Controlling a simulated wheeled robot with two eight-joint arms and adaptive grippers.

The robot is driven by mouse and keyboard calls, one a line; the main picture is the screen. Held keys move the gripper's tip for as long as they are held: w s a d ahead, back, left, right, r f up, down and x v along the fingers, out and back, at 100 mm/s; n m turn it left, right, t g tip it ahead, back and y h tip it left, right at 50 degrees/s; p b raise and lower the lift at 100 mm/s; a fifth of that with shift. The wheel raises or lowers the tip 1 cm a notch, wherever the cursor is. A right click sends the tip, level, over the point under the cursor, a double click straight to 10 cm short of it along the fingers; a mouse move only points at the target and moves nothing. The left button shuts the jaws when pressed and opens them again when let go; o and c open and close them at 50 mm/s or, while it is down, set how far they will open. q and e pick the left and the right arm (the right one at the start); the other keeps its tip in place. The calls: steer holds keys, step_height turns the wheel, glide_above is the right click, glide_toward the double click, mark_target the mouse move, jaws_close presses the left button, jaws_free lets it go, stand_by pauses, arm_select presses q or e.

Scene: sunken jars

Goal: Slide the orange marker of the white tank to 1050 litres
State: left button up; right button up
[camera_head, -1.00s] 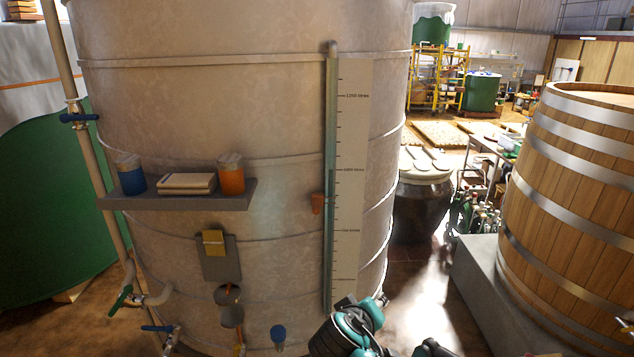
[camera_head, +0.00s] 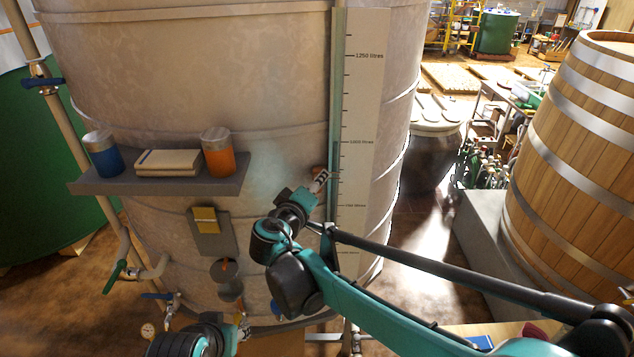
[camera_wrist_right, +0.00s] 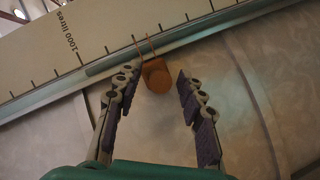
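The white tank (camera_head: 110,60), pale and mottled, fills the left and middle of the head view. Its upright scale board (camera_head: 362,100) stands beside a sight tube. The orange marker (camera_head: 317,173) sits on the tube below the 1000 litres line. My right gripper (camera_head: 320,182) is at the marker. In the wrist view its fingers (camera_wrist_right: 155,95) are spread, one on each side of the marker, with visible gaps.
A grey shelf (camera_head: 165,187) on the tank holds a blue jar (camera_head: 102,155), books (camera_head: 168,162) and an orange jar (camera_head: 217,153). Pipes with valves run at the left. A wooden barrel (camera_head: 575,140) stands at the right on a concrete plinth (camera_head: 480,235).

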steer(key=shift+w+d, duration=0.15)
jaws_close()
step_height(320, 180, up, 13)
steer(key=p, duration=0.6)
steer(key=shift+p, duration=0.35)
jaws_free()
